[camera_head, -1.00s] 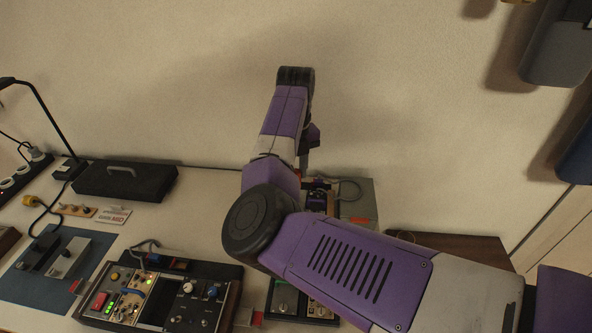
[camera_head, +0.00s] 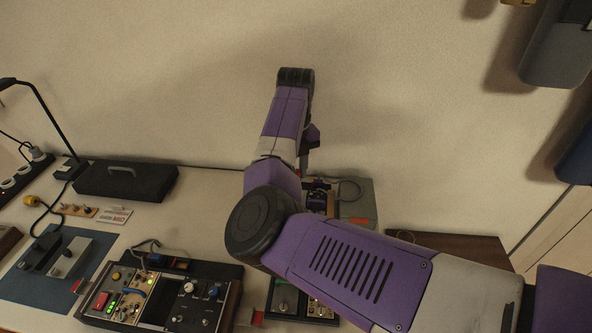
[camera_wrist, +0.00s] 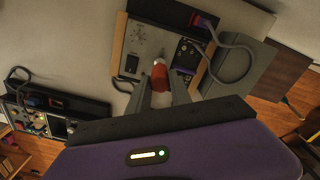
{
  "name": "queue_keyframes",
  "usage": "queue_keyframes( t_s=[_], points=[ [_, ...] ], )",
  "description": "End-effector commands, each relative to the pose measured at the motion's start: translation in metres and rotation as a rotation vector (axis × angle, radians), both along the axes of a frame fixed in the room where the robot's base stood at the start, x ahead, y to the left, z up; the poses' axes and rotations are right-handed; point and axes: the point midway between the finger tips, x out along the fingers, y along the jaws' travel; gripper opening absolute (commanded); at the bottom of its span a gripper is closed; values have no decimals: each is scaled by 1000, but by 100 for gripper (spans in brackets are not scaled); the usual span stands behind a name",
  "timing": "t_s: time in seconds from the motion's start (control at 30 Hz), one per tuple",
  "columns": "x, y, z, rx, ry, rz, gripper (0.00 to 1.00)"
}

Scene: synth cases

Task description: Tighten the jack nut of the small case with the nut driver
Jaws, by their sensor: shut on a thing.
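In the wrist view my gripper (camera_wrist: 162,85) is shut on a red-handled tool, which looks like the nut driver (camera_wrist: 160,75). Its handle shows between the fingers, and its working end is not clearly visible. Beyond it lies a case with wooden side cheeks, a pale panel (camera_wrist: 146,42) and a darker panel with small controls (camera_wrist: 188,56). I cannot tell whether the tool touches this case, or whether it is the small case. No jack nut can be made out. In the head view my arm mostly hides this spot.
A large control case (camera_head: 160,295) with lit green lamps stands at the front. Two small boxes, one pale (camera_head: 78,258), sit on a blue mat (camera_head: 22,288). A black case (camera_head: 125,181) and a desk lamp (camera_head: 50,120) are at the back left. A grey cable (camera_wrist: 236,65) loops beside the panels.

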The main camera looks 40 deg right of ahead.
Motion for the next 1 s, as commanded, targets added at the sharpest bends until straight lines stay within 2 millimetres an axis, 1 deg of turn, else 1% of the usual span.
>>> queue_keyframes(
  t_s=[0.57,1.0],
  points=[
    [0,0,0,0,0,0,0],
    [0,0,-7,0,0,0,0]
  ],
)
